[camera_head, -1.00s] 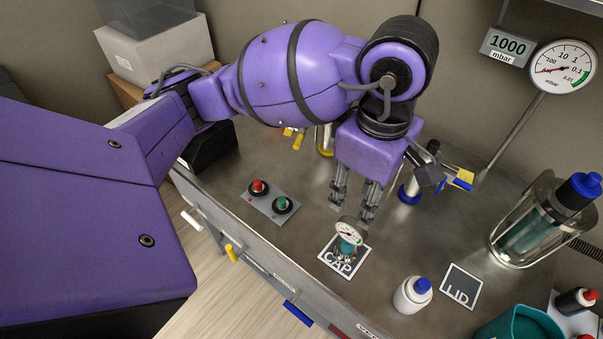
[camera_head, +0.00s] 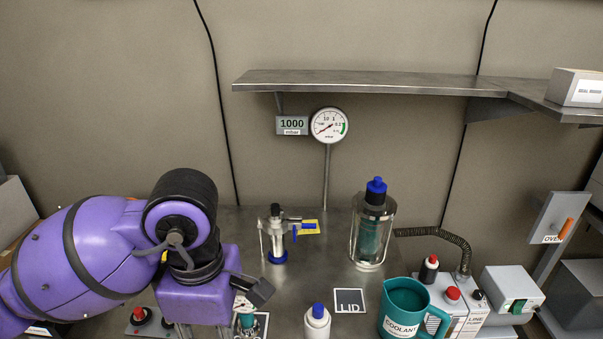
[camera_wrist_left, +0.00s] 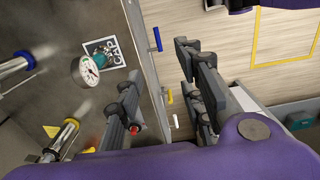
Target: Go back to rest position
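My left gripper (camera_wrist_left: 163,98) is open and empty, with its two fingers well apart in the left wrist view. In the head view my left arm comes in from the left, and its fingers are cut off by the bottom edge. The cap with a small round gauge (camera_wrist_left: 86,71) stands on the mat marked CAP (camera_wrist_left: 118,49), beside one finger and apart from it in the picture. In the head view the left gripper body partly hides the cap and its mat (camera_head: 264,320). My right gripper is in neither view.
A white bottle with a blue top (camera_head: 317,325), a LID mat (camera_head: 350,301) and a teal coolant jug (camera_head: 405,309) stand on the bench. A glass vessel (camera_head: 371,235) and a valve stand (camera_head: 277,240) are behind. A shelf (camera_head: 390,83) overhangs the back.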

